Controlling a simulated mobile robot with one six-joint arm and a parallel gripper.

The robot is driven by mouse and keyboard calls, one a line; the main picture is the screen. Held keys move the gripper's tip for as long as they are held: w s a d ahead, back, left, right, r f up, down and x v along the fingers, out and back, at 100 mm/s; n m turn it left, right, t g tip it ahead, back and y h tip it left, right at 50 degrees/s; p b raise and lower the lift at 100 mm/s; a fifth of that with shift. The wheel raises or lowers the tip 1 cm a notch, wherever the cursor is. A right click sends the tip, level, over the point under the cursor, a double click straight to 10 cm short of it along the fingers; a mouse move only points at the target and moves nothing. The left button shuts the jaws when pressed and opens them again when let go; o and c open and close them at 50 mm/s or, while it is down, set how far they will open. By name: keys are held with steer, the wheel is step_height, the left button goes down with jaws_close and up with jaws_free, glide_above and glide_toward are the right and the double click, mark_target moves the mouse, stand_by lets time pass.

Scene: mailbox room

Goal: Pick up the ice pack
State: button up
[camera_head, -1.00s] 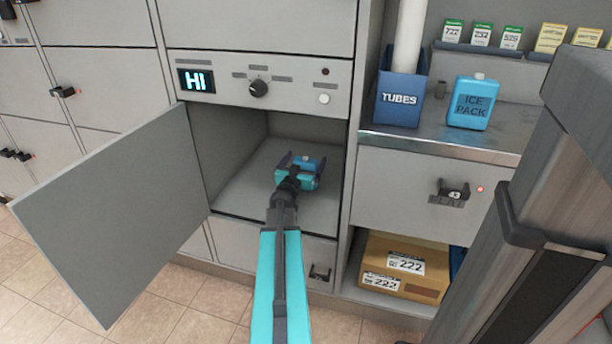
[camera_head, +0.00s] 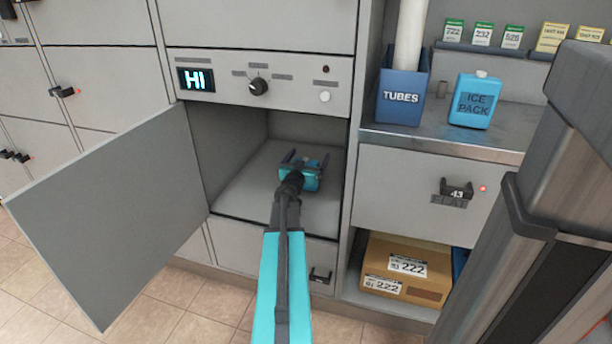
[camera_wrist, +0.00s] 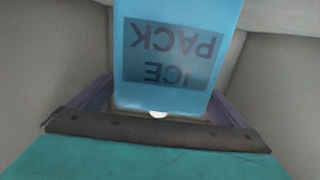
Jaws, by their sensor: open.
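My gripper (camera_head: 307,159) is inside the open compartment (camera_head: 240,191) below the panel reading "HI". Its dark fingers are open. A blue ice pack (camera_wrist: 175,25) fills the upper middle of the wrist view, its label upside down and its pale cap nearest my gripper. It is between the two purple-grey fingers, and I cannot tell whether they touch it. In the head view only a small blue part of it shows, mostly hidden by my gripper. Another blue ice pack (camera_head: 475,101) stands upright on the counter to the right.
The compartment door (camera_head: 115,215) hangs open to the left. The compartment walls are close around my gripper. A blue "TUBES" holder (camera_head: 401,97) stands on the metal counter (camera_head: 450,140). A cardboard box (camera_head: 405,270) sits in the lower right opening.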

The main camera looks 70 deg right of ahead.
steer(key=c, duration=1.8)
steer(key=shift+r, duration=0.15)
steer(key=s+a+r+p, duration=0.2)
steer(key=s+a+p, duration=0.1)
steer(key=a+p, duration=0.4)
steer(key=s+a+r+p, duration=0.3)
steer(key=a+p, duration=0.3)
steer(key=p, duration=0.3)
steer(key=shift+s+a+p, duration=0.35)
steer(key=shift+s+a, duration=0.05)
steer(key=shift+s, duration=0.25)
steer(key=shift+a+f+p, duration=0.1)
steer(key=shift+a+p, duration=0.1)
steer(key=shift+p, duration=0.15)
